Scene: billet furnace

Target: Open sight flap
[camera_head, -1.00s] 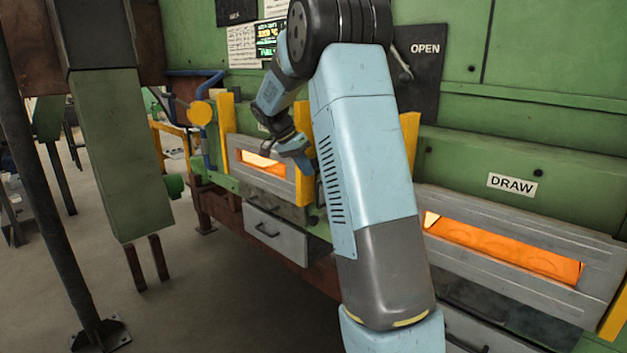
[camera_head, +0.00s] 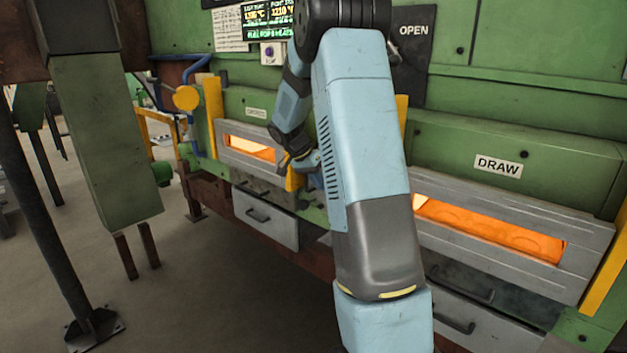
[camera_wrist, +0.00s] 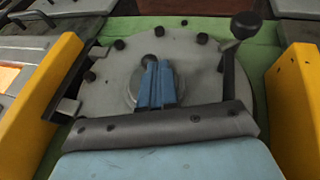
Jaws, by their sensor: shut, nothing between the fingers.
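In the wrist view a round grey plate (camera_wrist: 205,80) with dark bolts around its rim sits on a green panel between two yellow posts. A dark lever with a ball knob (camera_wrist: 246,25) stands at its upper right. I cannot tell which of these parts is the sight flap. My gripper (camera_wrist: 155,72) is shut and empty, its blue fingers in front of the plate's middle, hiding part of a central boss. Contact cannot be told. In the head view my gripper (camera_head: 302,160) is partly hidden by my arm, and the plate is hidden behind the arm.
A glowing furnace slot with a grey frame (camera_head: 500,230) is at the right under the DRAW sign (camera_head: 498,166). Another glowing slot (camera_head: 250,147) is at the left. Yellow posts (camera_head: 214,110) flank the slots. A green column (camera_head: 105,140) stands at the left, with open floor in front.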

